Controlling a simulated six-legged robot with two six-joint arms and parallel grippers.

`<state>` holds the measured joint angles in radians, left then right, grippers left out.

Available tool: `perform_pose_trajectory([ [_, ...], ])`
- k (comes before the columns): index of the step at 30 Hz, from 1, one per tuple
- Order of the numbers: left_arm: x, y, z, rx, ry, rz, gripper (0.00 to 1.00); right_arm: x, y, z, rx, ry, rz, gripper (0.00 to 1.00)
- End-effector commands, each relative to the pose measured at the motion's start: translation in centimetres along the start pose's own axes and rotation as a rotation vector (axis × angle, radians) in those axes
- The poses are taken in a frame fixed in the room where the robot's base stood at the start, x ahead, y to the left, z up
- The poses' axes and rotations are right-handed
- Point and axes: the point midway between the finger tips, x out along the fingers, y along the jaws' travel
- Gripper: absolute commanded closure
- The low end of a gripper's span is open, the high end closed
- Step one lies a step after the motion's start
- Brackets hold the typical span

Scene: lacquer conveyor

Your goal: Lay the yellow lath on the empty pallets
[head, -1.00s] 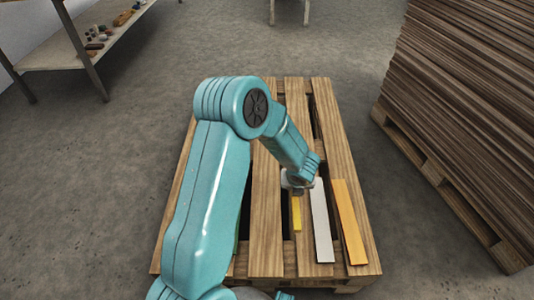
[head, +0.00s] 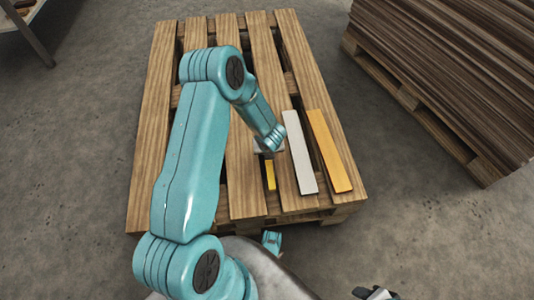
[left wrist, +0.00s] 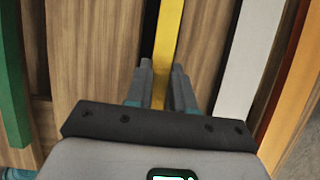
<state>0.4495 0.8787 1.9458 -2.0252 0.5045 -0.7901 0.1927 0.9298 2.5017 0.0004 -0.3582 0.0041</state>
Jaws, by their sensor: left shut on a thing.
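The yellow lath (head: 270,175) is over the slatted wooden pallet (head: 165,100), left of the white lath (head: 299,155). My left gripper (head: 266,150) is shut on it from above, and my arm hides its far part in the head view. In the left wrist view, the lath (left wrist: 168,30) runs between the two fingers of my left gripper (left wrist: 161,72). I cannot tell whether it is clear of the slats. A dark gripper part, seemingly my right gripper (head: 375,293), shows at the bottom edge of the head view; its jaws are unclear.
An orange lath (head: 330,150) lies right of the white one. A green lath (left wrist: 12,85) shows at the left of the wrist view. A tall stack of brown boards (head: 455,75) stands on a pallet at right. Bare floor lies between the two pallets.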

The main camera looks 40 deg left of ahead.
Motion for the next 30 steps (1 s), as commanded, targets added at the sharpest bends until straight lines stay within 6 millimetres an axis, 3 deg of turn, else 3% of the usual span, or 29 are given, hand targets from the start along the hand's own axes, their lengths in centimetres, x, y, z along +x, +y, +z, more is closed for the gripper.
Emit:
perform_pose_trajectory([
  [1,1.3,0.0,-0.6,0.001,0.002,0.001,1.00,0.7,0.3,-0.1,0.003,0.003,0.000,0.57],
  [3,1.7,0.0,-0.7,0.000,0.000,0.000,1.00,0.8,0.4,-0.2,0.005,0.005,0.001,0.57],
  [13,1.9,0.0,-0.8,0.000,0.000,0.000,1.00,1.0,0.5,-0.2,0.006,0.006,0.001,0.57],
  [14,1.8,0.0,-0.8,0.000,0.000,0.000,0.74,0.9,0.5,-0.2,0.006,0.006,0.001,0.57],
  [16,1.7,0.0,-0.7,0.000,0.000,0.000,0.52,0.8,0.5,-0.2,0.006,0.006,0.001,0.57],
  [26,1.4,0.0,-0.6,0.000,0.000,0.000,0.52,0.6,0.3,-0.2,0.005,0.005,0.001,0.57],
  [30,-0.5,-0.1,-0.4,0.001,-0.002,-0.001,0.52,-0.1,0.0,0.0,0.001,0.000,0.000,0.57],
])
